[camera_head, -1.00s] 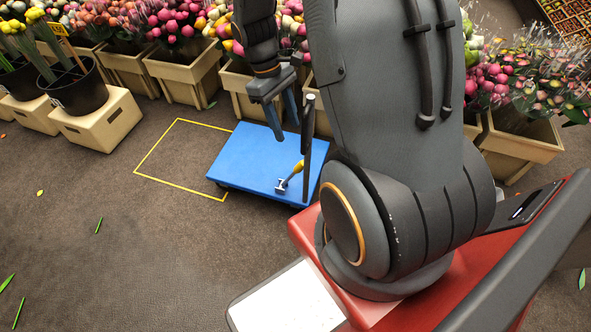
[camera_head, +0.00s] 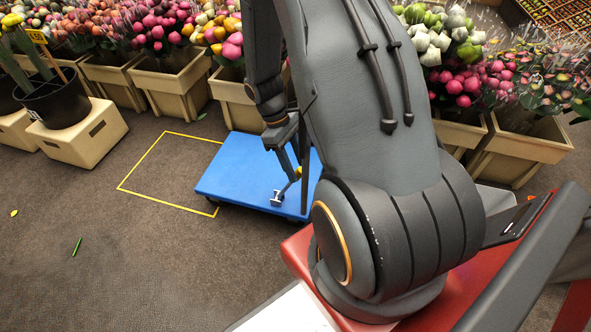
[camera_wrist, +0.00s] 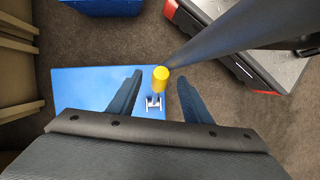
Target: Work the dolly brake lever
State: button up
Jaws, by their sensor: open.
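The blue dolly (camera_head: 235,167) stands on the floor, partly hidden behind my arm. Its brake lever (camera_head: 287,190) rises from a small metal bracket near the front edge, tilted, with a yellow grip at the top. In the wrist view the yellow grip (camera_wrist: 160,78) sits between my two spread fingers, above the blue deck (camera_wrist: 90,82). My gripper (camera_head: 293,176) is open and close to the grip, with fingers on both sides and apart from it in the wrist view (camera_wrist: 157,95).
A yellow outlined rectangle (camera_head: 128,179) is marked on the floor left of the dolly. Crates of tulips (camera_head: 172,85) line the back. A black bucket on a beige box (camera_head: 83,135) stands at left.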

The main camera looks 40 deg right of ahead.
jog(key=shift+s+f, duration=0.2)
jog(key=shift+f, duration=0.25)
jog(key=shift+c, duration=0.3)
grip_shut()
